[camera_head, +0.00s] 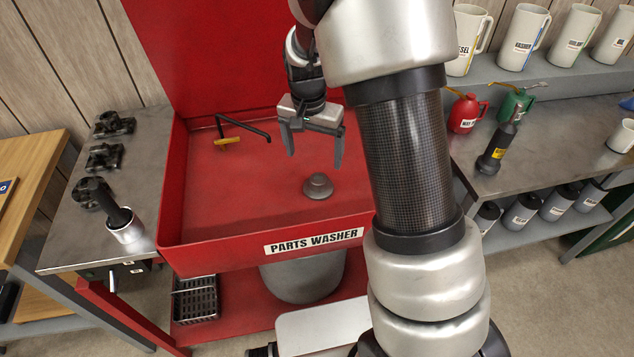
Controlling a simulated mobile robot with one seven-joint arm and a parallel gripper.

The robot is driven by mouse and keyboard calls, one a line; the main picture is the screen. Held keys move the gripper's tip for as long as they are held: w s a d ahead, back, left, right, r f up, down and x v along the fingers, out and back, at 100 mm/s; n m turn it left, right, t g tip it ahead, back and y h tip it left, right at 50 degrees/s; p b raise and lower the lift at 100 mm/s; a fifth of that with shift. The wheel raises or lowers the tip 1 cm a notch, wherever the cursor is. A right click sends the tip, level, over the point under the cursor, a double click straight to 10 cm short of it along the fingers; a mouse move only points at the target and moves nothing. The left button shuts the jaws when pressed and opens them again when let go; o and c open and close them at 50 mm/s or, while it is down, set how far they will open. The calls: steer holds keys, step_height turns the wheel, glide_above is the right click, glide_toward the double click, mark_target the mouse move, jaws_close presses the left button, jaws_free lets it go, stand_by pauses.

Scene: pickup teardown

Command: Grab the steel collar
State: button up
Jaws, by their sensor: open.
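A small grey stepped metal piece, which looks like the steel collar (318,186), sits on the floor of the red parts washer basin (225,205). It lies toward the basin's right front, with its wide flange down and a narrower top. My gripper (315,158) is open and empty above the basin, with its two fingers pointing down. In the picture it is above the collar and apart from it. My large arm link hides the right part of the basin.
A black spout with a yellow part (228,140) stands at the basin's back left. The basin's raised red walls surround the collar. A metal bench (75,220) with dark fittings is at left. A shelf bench (560,150) with jugs and cans is at right.

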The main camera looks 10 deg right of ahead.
mark_target(318, 178)
steer(key=f, duration=0.6)
steer(key=shift+w+d, duration=0.25)
steer(key=shift+w, duration=0.05)
steer(key=f, duration=0.2)
steer(key=d+f+b, duration=0.1)
steer(key=f, duration=0.2)
steer(key=shift+w+f, duration=0.15)
steer(key=c, duration=1.5)
